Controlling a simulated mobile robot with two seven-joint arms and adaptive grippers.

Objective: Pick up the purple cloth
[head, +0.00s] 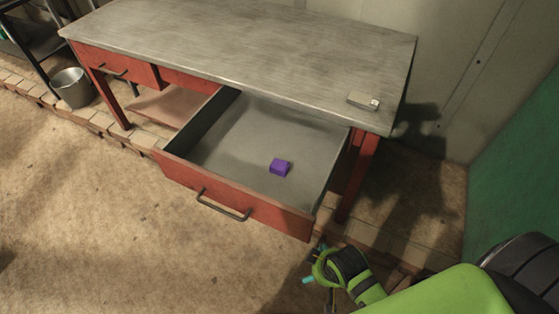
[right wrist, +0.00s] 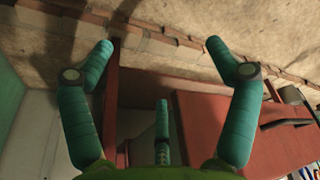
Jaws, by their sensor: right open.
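The cloth does not show in the right wrist view. My left gripper is not in view.
The drawer's red front (head: 235,199) with its dark handle (head: 223,206) juts out from the workbench (head: 240,42). A red table leg (head: 358,180) stands beside the drawer. A small box (head: 363,101) lies on the bench top. A bucket (head: 72,88) stands at left. The floor in front is clear.

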